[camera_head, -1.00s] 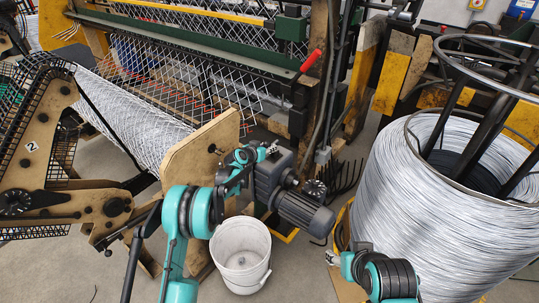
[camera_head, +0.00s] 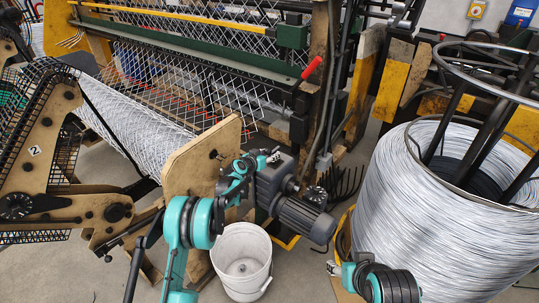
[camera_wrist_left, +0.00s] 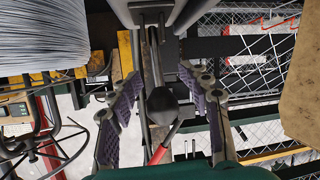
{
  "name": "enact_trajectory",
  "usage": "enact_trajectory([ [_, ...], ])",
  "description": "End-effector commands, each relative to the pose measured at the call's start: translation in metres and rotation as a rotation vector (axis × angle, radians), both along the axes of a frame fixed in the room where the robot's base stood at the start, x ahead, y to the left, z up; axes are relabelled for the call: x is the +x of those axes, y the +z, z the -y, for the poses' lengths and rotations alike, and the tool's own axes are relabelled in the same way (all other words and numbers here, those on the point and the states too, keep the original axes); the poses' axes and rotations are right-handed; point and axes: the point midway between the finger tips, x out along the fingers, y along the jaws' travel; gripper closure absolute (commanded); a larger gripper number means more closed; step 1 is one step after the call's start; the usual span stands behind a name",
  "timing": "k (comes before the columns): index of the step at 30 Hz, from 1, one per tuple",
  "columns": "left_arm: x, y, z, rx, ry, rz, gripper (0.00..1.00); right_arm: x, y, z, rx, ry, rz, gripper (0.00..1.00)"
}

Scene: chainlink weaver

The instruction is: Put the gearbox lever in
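My left gripper (camera_head: 268,158) is at the top of the dark grey gearbox and motor (camera_head: 300,212) in the head view. In the left wrist view its two purple-padded fingers (camera_wrist_left: 163,112) stand apart, so it is open. A black lever knob (camera_wrist_left: 162,104) on a thin rod shows between the fingers, with a visible gap on each side. The lever's foot is hidden. My right gripper (camera_head: 335,268) shows only in small part at the bottom of the head view, and its fingers cannot be made out.
A white bucket (camera_head: 242,262) stands on the floor below the gearbox. A large wire coil (camera_head: 440,215) fills the right side. A tan plate (camera_head: 200,155) stands left of my left gripper.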

Motion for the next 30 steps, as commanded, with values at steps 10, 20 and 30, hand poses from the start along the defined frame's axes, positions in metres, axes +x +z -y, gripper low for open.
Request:
enact_trajectory([
  [10,-0.025,0.011,-0.014,0.0,0.001,0.0,0.52,0.0,0.0,0.0,0.0,0.0,0.0,0.46],
  [20,-0.081,0.034,-0.046,0.0,0.002,0.0,0.52,0.0,0.0,0.0,0.0,0.0,0.0,0.46],
  [30,-0.099,0.041,-0.056,-0.001,0.0,0.0,0.52,0.0,0.0,0.0,0.0,0.0,0.0,0.46],
])
